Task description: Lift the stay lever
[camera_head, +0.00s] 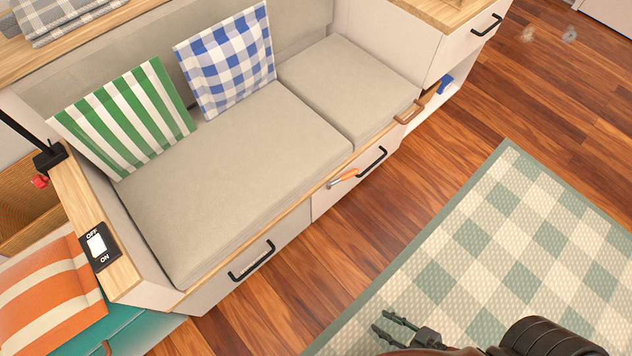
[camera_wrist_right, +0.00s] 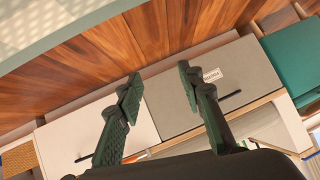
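Two lever-like parts show in the head view, and I cannot tell for sure which is the stay lever. A small red lever tip (camera_head: 40,181) sits on a black bracket (camera_head: 48,156) at the foot of a black bar at the left edge. A lever with an orange grip and metal end (camera_head: 343,178) is on the bench front, beside a black handle. My right gripper (camera_head: 381,325) is low over the rug, empty and apart from both. In the right wrist view its fingers (camera_wrist_right: 158,82) are spread with nothing between them. My left gripper is not in view.
The cushioned bench (camera_head: 235,165) holds a green striped pillow (camera_head: 130,118) and a blue checked pillow (camera_head: 228,62). An OFF/ON switch (camera_head: 97,245) is on the wooden ledge. Black handles (camera_head: 252,261) stick out of the bench front.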

